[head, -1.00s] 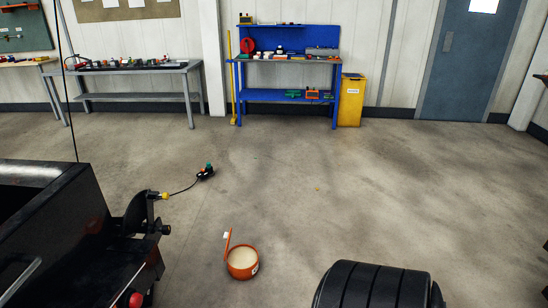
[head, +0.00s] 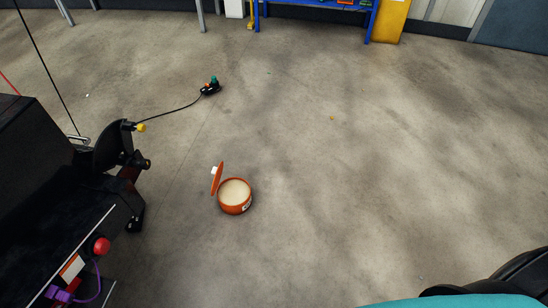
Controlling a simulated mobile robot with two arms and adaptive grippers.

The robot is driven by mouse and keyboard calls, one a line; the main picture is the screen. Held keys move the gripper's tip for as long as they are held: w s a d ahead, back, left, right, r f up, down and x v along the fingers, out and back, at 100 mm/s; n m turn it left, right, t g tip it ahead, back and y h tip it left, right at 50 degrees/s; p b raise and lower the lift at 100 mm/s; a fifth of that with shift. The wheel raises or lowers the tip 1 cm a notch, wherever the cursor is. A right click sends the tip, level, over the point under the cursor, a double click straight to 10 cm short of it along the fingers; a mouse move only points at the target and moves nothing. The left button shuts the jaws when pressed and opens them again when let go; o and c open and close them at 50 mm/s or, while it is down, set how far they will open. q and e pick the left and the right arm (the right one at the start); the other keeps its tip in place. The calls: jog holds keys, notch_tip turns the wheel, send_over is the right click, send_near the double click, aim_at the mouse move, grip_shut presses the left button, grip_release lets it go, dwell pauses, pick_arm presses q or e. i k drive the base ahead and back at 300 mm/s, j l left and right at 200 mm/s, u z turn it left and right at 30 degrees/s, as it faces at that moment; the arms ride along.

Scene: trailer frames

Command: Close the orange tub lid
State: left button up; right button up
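The orange tub (head: 236,205) stands upright on the concrete floor near the middle of the head view. Neither of my grippers shows in the view, and nothing touches the tub or lid.
A black trailer frame (head: 40,190) with a coupling and a red knob (head: 102,246) fills the left. A cable runs to a black plug (head: 210,87) on the floor. A blue workbench (head: 316,12) stands at the back. Floor around the tub is clear.

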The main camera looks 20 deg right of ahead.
aim_at(217, 172)
jog(key=i+l+z, duration=0.8)
jog(key=i, duration=0.15)
jog(key=i+z, duration=0.45)
jog(key=i+l, duration=0.05)
